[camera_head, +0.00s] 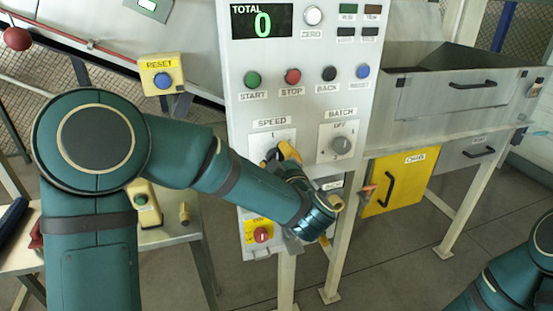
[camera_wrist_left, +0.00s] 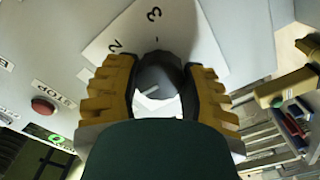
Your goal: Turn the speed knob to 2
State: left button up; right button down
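The speed dial plate (camera_head: 262,138) is on the grey control panel, under the label SPEED. My left gripper (camera_head: 281,154) is at the knob. Its yellow fingers (camera_wrist_left: 160,92) stand on either side of the knob, very close to it; whether both touch is unclear. My right gripper is out of view.
The batch knob (camera_head: 340,145) sits just right of the speed dial. Above are the start button (camera_head: 253,79), the stop button (camera_head: 293,76) and a display (camera_head: 262,21) reading 0. A red switch (camera_head: 261,235) is below.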

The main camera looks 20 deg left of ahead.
pick_arm(q)
jog(key=shift+c, duration=0.6)
jog(key=shift+r+m, duration=0.1)
jog(key=shift+m, duration=0.2)
jog(key=m+p, duration=0.2)
jog(key=m, duration=0.1)
jog(key=shift+r+m+p, duration=0.1)
jog(key=shift+m+p, duration=0.2)
jog(key=shift+p, duration=0.05)
jog(key=m+p, duration=0.3)
jog(key=m, duration=0.1)
jog(key=shift+m+p, duration=1.4)
jog(key=shift+m, duration=0.4)
